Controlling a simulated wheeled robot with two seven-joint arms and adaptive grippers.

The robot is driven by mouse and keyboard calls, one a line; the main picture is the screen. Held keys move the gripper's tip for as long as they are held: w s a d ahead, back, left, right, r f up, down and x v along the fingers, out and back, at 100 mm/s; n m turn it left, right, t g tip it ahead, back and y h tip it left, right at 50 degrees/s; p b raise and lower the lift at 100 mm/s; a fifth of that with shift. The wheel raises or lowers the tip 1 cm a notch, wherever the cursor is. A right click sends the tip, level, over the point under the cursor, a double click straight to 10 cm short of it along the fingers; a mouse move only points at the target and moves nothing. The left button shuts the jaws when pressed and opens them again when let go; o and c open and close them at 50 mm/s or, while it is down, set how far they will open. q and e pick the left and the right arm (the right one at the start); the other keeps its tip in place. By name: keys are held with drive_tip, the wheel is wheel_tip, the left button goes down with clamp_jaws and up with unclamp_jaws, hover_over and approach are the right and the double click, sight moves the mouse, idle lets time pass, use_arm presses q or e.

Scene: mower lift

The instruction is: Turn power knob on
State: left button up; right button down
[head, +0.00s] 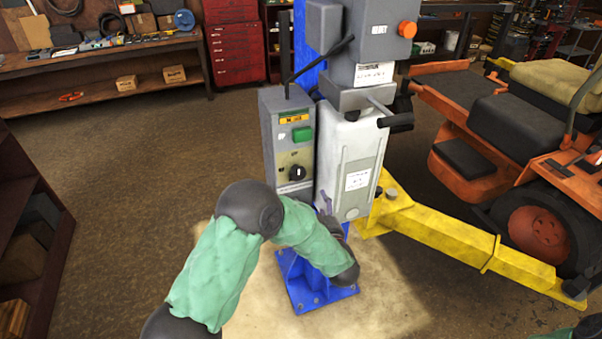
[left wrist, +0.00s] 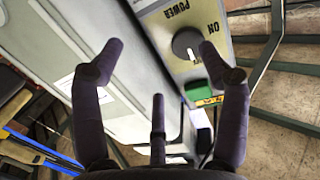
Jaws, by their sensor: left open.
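The power knob (head: 297,173) is a round black dial on the front of the grey control box (head: 270,125), below a green button (head: 302,134). In the left wrist view the knob (left wrist: 187,43) sits beside the printed words POWER and ON. A white mark shows at its lower edge. My left gripper (left wrist: 157,52) is open and empty. Its right fingertip is close beside the knob; I cannot tell whether they touch. In the head view the left gripper (head: 327,203) is mostly hidden behind my forearm, right of and below the knob. My right gripper is out of view.
The grey-white lift housing (head: 352,160) stands right beside the control box, on a blue post with a base plate (head: 318,292). A yellow lift arm (head: 455,235) reaches right toward an orange mower (head: 480,150). A thin black lever (head: 320,62) rises above the box. Floor at left is clear.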

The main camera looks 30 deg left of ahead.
sight(299, 174)
use_arm(q)
wheel_tip(299, 174, up, 4)
drive_tip(key=s+a+n+y, duration=0.1)
drive_tip(key=y, duration=0.1)
drive_tip(key=shift+g, duration=0.3)
drive_tip(key=x, duration=1)
drive_tip(key=shift+w+a+p, duration=0.25)
drive_tip(key=shift+w+p, duration=0.05)
